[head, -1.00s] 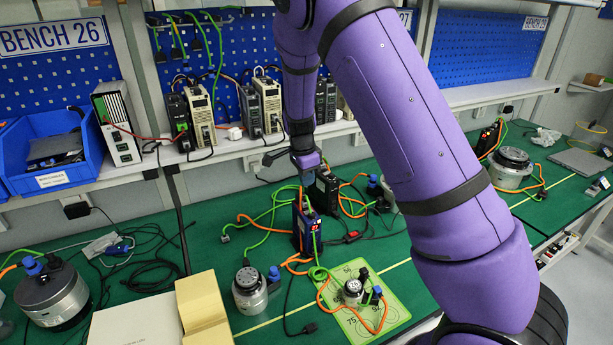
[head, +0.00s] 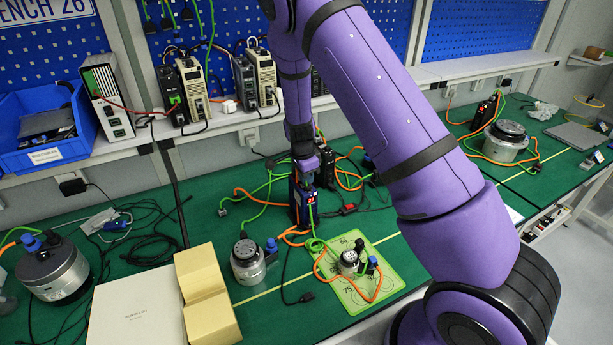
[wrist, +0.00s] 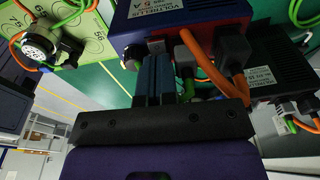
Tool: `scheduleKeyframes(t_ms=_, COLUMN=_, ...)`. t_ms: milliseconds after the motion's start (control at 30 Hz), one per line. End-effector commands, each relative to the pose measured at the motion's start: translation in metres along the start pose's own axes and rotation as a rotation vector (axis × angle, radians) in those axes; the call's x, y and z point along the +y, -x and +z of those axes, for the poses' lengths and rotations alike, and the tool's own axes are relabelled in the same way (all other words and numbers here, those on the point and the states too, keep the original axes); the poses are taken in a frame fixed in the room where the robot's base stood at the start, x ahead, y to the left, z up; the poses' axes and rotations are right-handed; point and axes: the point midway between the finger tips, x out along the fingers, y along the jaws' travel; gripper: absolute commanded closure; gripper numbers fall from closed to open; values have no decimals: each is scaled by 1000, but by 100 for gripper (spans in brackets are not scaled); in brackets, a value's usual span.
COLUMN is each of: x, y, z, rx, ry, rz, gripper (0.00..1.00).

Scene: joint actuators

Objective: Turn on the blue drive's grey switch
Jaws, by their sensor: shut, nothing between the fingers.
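The blue drive (head: 305,208) stands upright on the green bench, with a small lit red display on its front. In the wrist view its blue and red casing (wrist: 185,14) fills the top middle. My gripper (head: 307,172) is at the top of the drive. In the wrist view its narrow fingers (wrist: 156,62) are together and empty, with their tips right at the drive's connector end. A small grey block (wrist: 156,45), which looks like the switch, shows at the fingertips. I cannot tell whether they touch it, nor its position. In the head view the switch is hidden.
Dark plugs with orange cables (wrist: 205,72) sit right beside the fingers. A black drive (wrist: 268,65) stands close by. A motor (head: 248,262) and a green mat (head: 345,297) with a small motor lie in front. Cardboard boxes (head: 208,297) stand at front left.

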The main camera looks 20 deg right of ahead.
Motion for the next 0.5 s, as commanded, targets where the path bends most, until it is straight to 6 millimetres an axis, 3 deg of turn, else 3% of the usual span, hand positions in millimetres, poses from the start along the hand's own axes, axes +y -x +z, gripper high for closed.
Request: scheduleKeyframes(t_ms=500, x=2, y=-9, z=-2, rx=-135, ry=-5, rz=10, gripper=100)
